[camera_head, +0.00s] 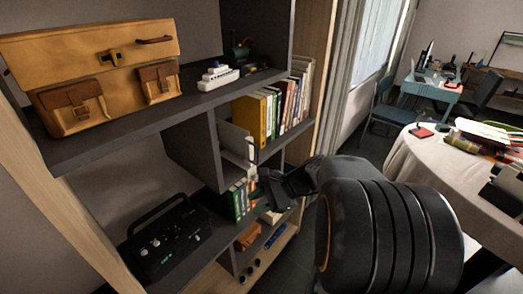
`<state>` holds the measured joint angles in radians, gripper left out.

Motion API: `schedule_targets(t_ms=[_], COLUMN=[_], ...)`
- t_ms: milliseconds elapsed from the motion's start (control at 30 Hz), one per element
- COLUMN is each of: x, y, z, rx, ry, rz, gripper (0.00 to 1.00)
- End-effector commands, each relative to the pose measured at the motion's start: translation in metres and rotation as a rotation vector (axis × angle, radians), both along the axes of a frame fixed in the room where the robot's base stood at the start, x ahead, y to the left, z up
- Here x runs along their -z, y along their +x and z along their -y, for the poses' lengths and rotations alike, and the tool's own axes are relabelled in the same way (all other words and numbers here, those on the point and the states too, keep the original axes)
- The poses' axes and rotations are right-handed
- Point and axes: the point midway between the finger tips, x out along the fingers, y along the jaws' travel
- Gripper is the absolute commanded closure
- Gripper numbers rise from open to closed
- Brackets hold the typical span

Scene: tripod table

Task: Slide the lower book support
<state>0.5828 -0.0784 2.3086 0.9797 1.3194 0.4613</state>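My gripper (262,184) reaches from the right to the bookshelf, in front of the lower row of books. It is small and dark here, and I cannot tell whether its fingers are open or shut. Green-spined books (239,200) stand upright in the lower compartment, just left of my gripper. A pale upright piece (251,152) shows just above my gripper; I cannot tell whether it is part of the lower book support. A grey plate-like book support (234,139) stands left of the yellow book (249,119) in the compartment above. My arm hides part of the lower compartment.
The dark bookshelf (120,140) holds a tan satchel (95,65), a toy ship (217,77) and a black radio-like device (165,240). A round cloth-covered table (430,170) stands at the right. Blue pens (275,237) lie low on the shelf.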

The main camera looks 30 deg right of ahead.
Motion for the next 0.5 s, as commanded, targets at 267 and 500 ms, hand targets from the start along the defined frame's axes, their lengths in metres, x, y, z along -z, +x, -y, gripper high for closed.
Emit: schedule_targets(t_ms=[267, 500], x=[-0.033, -0.043], y=[0.04, 0.05], z=[0.112, 0.145], rx=[0.53, 0.648], ry=[0.608, 0.776], rz=[-0.016, 0.02], gripper=[0.68, 0.68])
